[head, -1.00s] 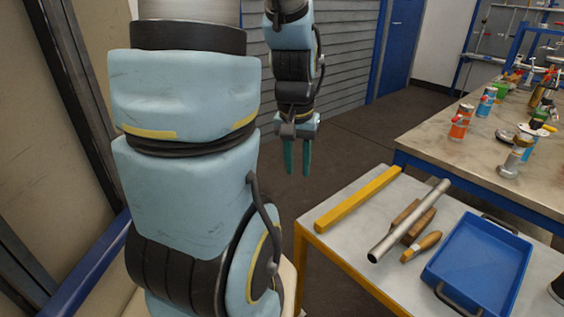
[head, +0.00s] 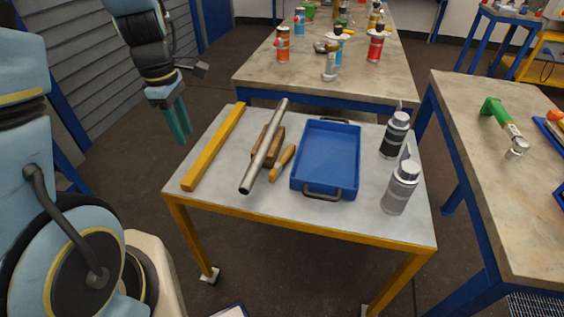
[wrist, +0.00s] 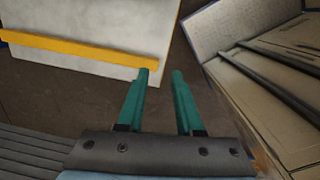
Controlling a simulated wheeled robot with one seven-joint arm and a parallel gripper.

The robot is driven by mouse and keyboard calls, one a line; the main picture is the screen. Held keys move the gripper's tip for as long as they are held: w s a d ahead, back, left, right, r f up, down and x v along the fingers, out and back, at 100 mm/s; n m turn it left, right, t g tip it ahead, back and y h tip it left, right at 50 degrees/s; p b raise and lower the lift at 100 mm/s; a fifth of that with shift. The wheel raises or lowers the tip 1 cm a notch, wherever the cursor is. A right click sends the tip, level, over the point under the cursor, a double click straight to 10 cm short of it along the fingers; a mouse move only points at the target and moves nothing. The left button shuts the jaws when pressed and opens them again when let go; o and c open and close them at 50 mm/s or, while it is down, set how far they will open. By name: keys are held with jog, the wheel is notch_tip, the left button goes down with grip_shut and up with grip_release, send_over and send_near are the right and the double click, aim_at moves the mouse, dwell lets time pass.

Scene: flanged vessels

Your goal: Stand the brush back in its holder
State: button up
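A short wooden-handled tool (head: 282,163), which looks like the brush, lies flat on the small grey-topped table (head: 230,205), just left of the blue tray. I cannot make out its bristles. No holder can be told for certain; two grey bottle-like containers (head: 401,187) (head: 394,135) stand at that table's right side. My gripper (head: 180,122) hangs left of the table, apart from the brush and everything else. In the wrist view its two green fingers (wrist: 162,72) are parted with nothing between them.
A metal tube (head: 264,146) lies across a wooden block (head: 274,140), beside a yellow bar (head: 214,146) and the blue tray (head: 299,183). A workbench with cans (head: 250,76) stands behind. Another bench (head: 470,130) at right bears a green-handled tool (head: 496,110).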

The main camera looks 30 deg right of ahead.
jog(key=d+f+n, duration=0.5)
jog(key=d+n, duration=0.2)
jog(key=d, duration=0.3)
jog(key=n+b, duration=0.1)
jog(key=n, duration=0.7)
send_over(273, 172)
notch_tip(273, 172, down, 4)
jog(key=shift+y, duration=0.4)
notch_tip(273, 172, down, 10)
jog(key=shift+f+p, duration=0.2)
jog(key=shift+p, duration=0.4)
grip_shut()
